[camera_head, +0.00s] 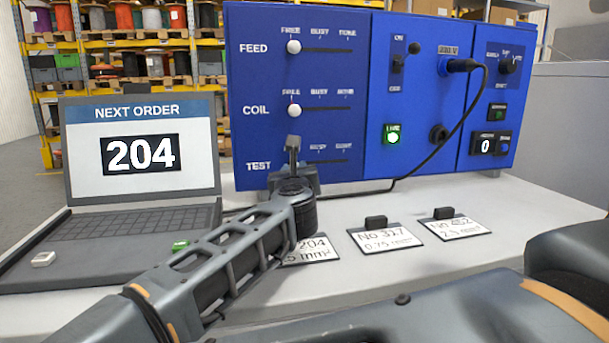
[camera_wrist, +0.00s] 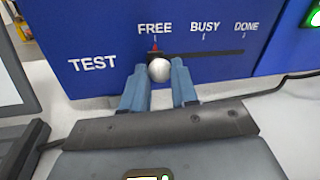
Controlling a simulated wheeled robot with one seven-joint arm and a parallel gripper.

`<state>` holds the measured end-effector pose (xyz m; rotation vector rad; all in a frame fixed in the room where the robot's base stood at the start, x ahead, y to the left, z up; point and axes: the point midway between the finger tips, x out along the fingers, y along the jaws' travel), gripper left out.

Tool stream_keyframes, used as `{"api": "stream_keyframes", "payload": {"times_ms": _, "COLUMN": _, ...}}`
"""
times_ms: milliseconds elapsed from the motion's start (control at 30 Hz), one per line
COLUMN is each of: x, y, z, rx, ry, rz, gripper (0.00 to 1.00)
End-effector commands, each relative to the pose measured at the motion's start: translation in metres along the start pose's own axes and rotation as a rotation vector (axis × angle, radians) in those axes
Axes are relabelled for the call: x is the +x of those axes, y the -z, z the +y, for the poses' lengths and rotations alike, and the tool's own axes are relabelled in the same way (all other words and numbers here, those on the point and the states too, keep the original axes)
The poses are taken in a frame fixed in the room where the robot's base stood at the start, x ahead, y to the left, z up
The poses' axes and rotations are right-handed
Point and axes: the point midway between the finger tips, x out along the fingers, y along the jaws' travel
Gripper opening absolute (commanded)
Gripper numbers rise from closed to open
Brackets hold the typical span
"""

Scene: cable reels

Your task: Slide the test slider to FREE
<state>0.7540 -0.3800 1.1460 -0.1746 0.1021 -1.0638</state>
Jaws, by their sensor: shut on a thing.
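The test slider is the lowest of three on the blue panel. In the wrist view its round white knob (camera_wrist: 159,69) stands at the left end of the dark slot (camera_wrist: 215,53), just under the FREE mark. My gripper (camera_wrist: 160,74) has one blue-grey finger on each side of the knob and is shut on it. In the head view my gripper (camera_head: 292,146) is at the left end of the TEST row and hides the knob and the FREE word there. The BUSY and DONE marks are to the right.
The FEED knob (camera_head: 293,47) and COIL knob (camera_head: 294,110) are above, both at FREE. A laptop (camera_head: 140,150) showing order 204 stands at the left. Labelled cards (camera_head: 385,238) lie on the bench in front of the panel. A black cable (camera_head: 462,125) hangs from the panel.

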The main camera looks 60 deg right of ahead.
Motion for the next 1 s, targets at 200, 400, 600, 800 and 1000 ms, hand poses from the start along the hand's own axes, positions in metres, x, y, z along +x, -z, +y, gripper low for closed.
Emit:
{"api": "stream_keyframes", "payload": {"times_ms": 200, "x": 0.0, "y": -0.001, "z": 0.005, "rx": 0.0, "ry": -0.012, "rz": -0.001, "gripper": 0.32}}
{"api": "stream_keyframes", "payload": {"times_ms": 400, "x": 0.0, "y": -0.001, "z": 0.004, "rx": 0.001, "ry": -0.01, "rz": -0.001, "gripper": 0.51}}
{"api": "stream_keyframes", "payload": {"times_ms": 600, "x": 0.0, "y": -0.001, "z": 0.003, "rx": 0.001, "ry": -0.008, "rz": -0.001, "gripper": 0.54}}
{"api": "stream_keyframes", "payload": {"times_ms": 800, "x": -0.009, "y": 0.0, "z": 0.004, "rx": 0.001, "ry": -0.009, "rz": -0.001, "gripper": 0.54}}
{"api": "stream_keyframes", "payload": {"times_ms": 1000, "x": -0.042, "y": 0.001, "z": 0.004, "rx": 0.001, "ry": -0.01, "rz": -0.001, "gripper": 0.54}}
